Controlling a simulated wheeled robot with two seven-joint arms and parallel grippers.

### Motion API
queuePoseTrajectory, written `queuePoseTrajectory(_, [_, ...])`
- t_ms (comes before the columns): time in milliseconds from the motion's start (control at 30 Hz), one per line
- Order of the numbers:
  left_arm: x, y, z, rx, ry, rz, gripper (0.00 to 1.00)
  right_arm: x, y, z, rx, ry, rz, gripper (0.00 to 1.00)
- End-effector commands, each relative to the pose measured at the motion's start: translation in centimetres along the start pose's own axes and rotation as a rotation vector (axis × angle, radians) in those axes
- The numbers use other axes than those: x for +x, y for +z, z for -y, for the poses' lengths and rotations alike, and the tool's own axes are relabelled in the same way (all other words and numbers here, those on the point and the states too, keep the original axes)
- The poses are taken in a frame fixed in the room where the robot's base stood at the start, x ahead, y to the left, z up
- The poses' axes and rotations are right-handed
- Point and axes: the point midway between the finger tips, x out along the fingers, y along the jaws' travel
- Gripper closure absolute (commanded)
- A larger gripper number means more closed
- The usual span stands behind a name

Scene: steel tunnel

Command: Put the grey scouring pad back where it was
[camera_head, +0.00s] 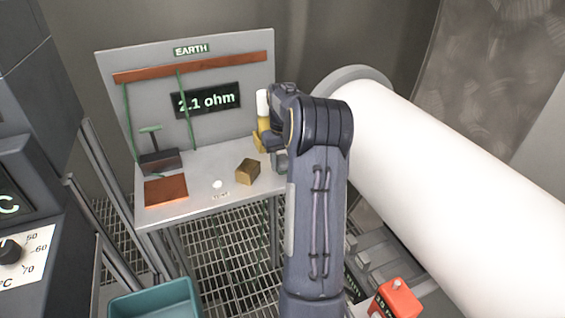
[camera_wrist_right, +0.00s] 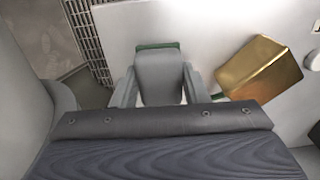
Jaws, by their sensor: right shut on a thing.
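My right gripper (camera_head: 279,158) is over the right end of the light grey bench (camera_head: 205,195), mostly hidden by my right arm. In the right wrist view, its two fingers (camera_wrist_right: 160,72) are shut on a grey block, which I take to be the grey scouring pad (camera_wrist_right: 161,84). A dark green edge (camera_wrist_right: 158,45) shows just beyond the pad; I cannot tell whether it is part of the pad or lies on the bench. Whether the pad touches the bench is unclear. My left gripper is out of view.
A brass block (camera_head: 247,172) stands close left of the right gripper. A yellow and white bottle-like thing (camera_head: 263,110) is behind it. A copper plate (camera_head: 166,190) and a green-handled switch (camera_head: 155,155) are at the bench's left. A big white pipe (camera_head: 430,165) runs along the right.

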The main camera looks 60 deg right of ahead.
Motion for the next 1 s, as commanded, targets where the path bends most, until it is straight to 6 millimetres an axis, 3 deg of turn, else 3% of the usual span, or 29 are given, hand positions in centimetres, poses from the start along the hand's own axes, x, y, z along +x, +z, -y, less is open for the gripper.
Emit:
queuePoseTrajectory(67, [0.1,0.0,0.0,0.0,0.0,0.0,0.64,0.8,0.1,0.0,0.0,-0.001,0.001,0.81])
queuePoseTrajectory(433, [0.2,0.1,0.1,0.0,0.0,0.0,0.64,1.2,0.0,0.0,0.0,0.0,-0.001,0.81])
queuePoseTrajectory(467, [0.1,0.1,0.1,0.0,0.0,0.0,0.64,1.1,0.0,0.0,0.0,0.0,-0.002,0.55])
queuePoseTrajectory(600, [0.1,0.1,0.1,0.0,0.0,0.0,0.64,1.1,0.0,0.0,0.0,0.0,-0.002,0.38])
queuePoseTrajectory(867, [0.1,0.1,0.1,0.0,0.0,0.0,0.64,1.1,0.0,0.0,0.0,0.0,-0.002,0.38])
queuePoseTrajectory(1000, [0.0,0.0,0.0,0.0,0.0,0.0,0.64,0.1,0.0,0.0,0.0,0.0,-0.004,0.38])
